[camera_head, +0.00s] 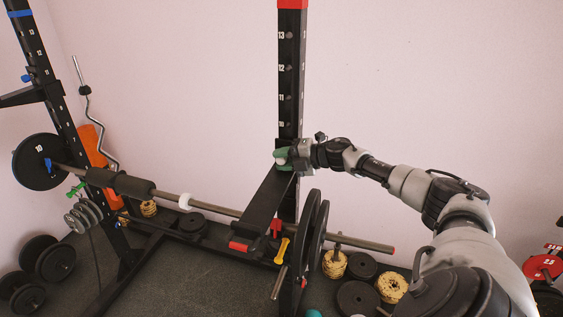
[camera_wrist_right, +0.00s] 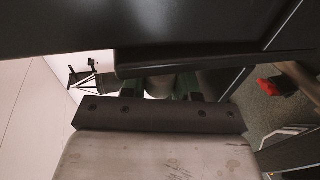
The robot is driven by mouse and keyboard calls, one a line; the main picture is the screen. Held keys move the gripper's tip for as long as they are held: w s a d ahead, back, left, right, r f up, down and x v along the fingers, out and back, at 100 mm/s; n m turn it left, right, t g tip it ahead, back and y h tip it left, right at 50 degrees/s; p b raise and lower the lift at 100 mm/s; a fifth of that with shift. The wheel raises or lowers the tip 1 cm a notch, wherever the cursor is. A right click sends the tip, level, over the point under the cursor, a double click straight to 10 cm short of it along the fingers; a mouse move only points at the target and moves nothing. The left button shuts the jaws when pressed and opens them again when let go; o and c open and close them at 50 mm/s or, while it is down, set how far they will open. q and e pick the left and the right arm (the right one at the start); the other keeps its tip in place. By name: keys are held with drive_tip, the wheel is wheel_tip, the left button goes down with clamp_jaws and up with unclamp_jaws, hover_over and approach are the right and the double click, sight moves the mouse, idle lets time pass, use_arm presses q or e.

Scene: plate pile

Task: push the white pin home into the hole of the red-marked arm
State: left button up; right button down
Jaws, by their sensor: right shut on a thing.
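The white pin (camera_head: 281,161) shows as a small pale end at the black upright (camera_head: 290,105). My right gripper (camera_head: 284,156), with green fingers, is shut on it; the fingers hide most of it. In the right wrist view a greyish rounded piece, likely the pin (camera_wrist_right: 186,84), sits between the green fingers. The red-marked arm (camera_head: 265,205) is a long black beam running from the upright toward the viewer, with a red mark near its front end. Its hole is hidden, and I cannot tell how deep the pin sits. My left gripper is not in view.
A barbell (camera_head: 222,209) crosses the rack below the gripper, with a black plate (camera_head: 306,235) near its right end. Weight plates (camera_head: 358,297) lie on the floor at right.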

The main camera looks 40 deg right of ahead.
drive_tip(key=shift+w+d, duration=0.25)
drive_tip(key=shift+d, duration=0.2)
drive_tip(key=c, duration=0.8)
unclamp_jaws()
drive_tip(key=shift+o, duration=0.2)
drive_tip(key=shift+s+d+b, duration=0.15)
drive_tip(key=shift+b, duration=0.25)
drive_tip(key=b+v, duration=0.5)
drive_tip(key=v, duration=0.5)
drive_tip(key=shift+s, duration=0.15)
drive_tip(key=shift+d+r, duration=0.1)
drive_tip(key=shift+r, duration=0.05)
